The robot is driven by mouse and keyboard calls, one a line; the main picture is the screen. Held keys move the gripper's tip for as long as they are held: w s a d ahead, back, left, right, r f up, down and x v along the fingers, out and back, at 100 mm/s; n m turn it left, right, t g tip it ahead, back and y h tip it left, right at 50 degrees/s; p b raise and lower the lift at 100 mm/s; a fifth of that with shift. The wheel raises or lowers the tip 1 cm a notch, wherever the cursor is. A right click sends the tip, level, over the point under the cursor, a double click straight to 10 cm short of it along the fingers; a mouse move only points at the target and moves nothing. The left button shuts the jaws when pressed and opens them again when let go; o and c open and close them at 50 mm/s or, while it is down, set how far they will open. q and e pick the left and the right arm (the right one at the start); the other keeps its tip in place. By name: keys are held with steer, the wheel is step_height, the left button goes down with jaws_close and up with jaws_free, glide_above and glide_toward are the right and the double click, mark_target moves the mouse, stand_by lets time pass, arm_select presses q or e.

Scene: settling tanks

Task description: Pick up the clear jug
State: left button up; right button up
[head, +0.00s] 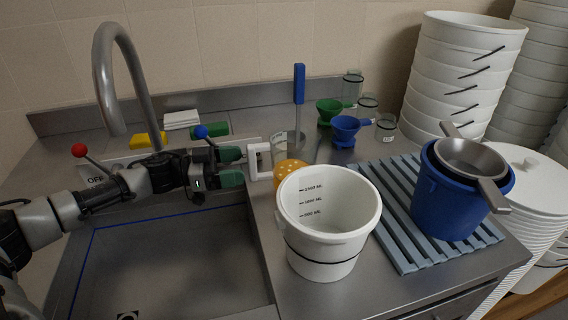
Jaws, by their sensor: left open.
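The clear jug (278,145) stands on the steel counter just right of the sink's back corner. Its see-through body is hard to make out. A white squared handle (253,161) faces left toward my left gripper. My left gripper (238,166) comes in from the left above the sink edge, with green fingertips spread apart. The fingertips are close to the handle; I cannot tell whether they touch it. Nothing shows held between them. My right gripper is out of view.
A white bucket (327,245) and an orange rounded item (290,168) stand near the jug. A blue bucket (440,205) sits on a slatted rack (397,225). A tap (108,80) arches over the sink (175,265). Blue (345,126) and green funnels stand behind.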

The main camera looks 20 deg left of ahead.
mark_target(264, 174)
arm_select(q)
steer(key=x, duration=0.4)
steer(key=p+x, duration=0.1)
steer(key=x, duration=0.1)
steer(key=shift+w+r, duration=0.15)
steer(key=shift+r, duration=0.15)
steer(key=shift+w+d+f, duration=0.1)
steer(key=shift+w+d, duration=0.15)
steer(key=shift+d, duration=0.15)
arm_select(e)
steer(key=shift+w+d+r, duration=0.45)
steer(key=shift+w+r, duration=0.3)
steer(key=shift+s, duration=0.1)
arm_select(q)
steer(key=c, duration=0.4)
jaws_close()
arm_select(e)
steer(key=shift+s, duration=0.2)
